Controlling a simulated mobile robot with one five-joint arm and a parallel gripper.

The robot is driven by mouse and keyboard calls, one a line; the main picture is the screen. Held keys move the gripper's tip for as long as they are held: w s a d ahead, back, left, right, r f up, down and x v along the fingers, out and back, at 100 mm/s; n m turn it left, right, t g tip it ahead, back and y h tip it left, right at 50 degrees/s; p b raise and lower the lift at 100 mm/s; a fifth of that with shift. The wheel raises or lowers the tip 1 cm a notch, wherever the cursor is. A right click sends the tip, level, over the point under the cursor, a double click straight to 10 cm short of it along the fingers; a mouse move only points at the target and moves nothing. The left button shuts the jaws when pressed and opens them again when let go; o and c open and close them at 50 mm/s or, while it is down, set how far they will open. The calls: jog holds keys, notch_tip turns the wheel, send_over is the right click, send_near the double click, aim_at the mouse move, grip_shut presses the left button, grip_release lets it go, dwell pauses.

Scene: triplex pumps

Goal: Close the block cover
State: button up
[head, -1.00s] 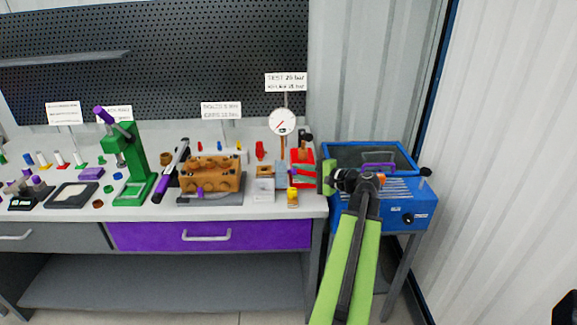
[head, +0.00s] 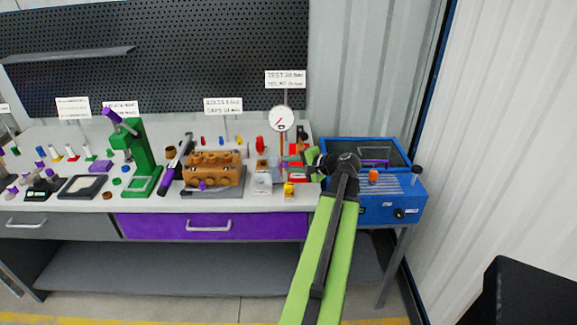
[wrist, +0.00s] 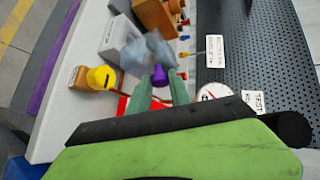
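A translucent blue-grey cover (wrist: 148,48) stands tilted over a small grey-white box (wrist: 118,42) in the wrist view. A purple knob (wrist: 158,76) sits at its near side, between the green fingertips of my gripper (wrist: 158,84). The fingers appear shut on this knob, with no clear gap. In the head view my gripper (head: 290,163) reaches left over the bench's right end, and the cover (head: 274,166) shows faintly beside its tips. The white box (head: 262,186) is just below it. The cover's hinge side cannot be made out.
The gauge (head: 281,119) on its post stands close behind my gripper. A yellow-topped piece (head: 289,188) is in front. The brown block (head: 211,168) with round knobs is to the left. A blue machine (head: 388,200) stands on the right, under my arm.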

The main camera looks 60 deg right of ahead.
jog(key=o, duration=0.5)
jog(key=shift+s, duration=0.15)
jog(key=shift+c, duration=0.2)
jog(key=p+v, duration=0.7)
jog(key=v, duration=1)
jog(key=shift+s, duration=0.25)
